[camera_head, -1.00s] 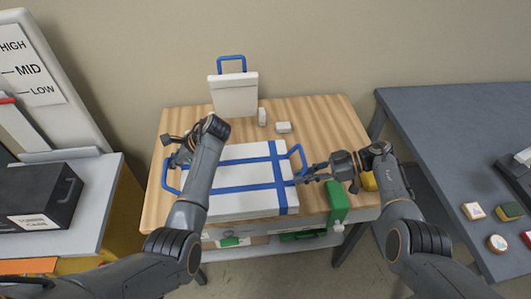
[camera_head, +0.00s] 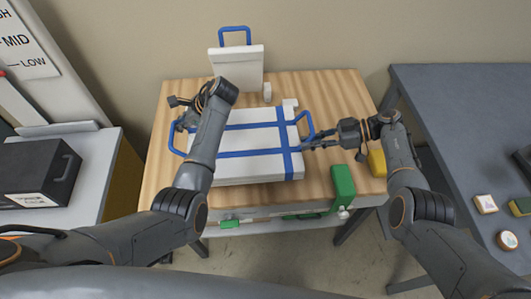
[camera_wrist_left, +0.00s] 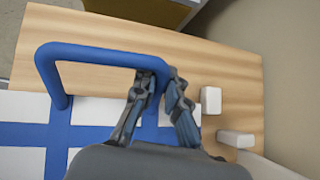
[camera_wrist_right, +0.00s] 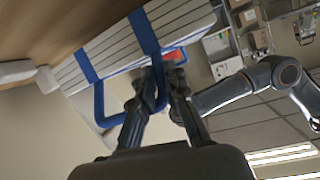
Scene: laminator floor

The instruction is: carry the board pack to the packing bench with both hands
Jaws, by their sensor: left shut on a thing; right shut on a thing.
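The board pack (camera_head: 232,140) is a flat stack of white boards with blue straps and a blue loop handle at each end. It is over the wooden bench top (camera_head: 345,110); I cannot tell whether it touches the wood. My left gripper (camera_head: 188,120) is shut on the left handle, and its fingers (camera_wrist_left: 158,85) close on one side of that blue loop in the left wrist view. My right gripper (camera_head: 308,145) is shut on the right handle; its fingers (camera_wrist_right: 160,80) are at that loop in the right wrist view. My left forearm hides part of the pack.
A white case (camera_head: 237,66) with a blue handle stands at the back. A small white block (camera_head: 267,92) is beside it. A green item (camera_head: 343,187) and a yellow item (camera_head: 377,163) are at the right. A grey table (camera_head: 450,110) stands right; a black box (camera_head: 38,172) is left.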

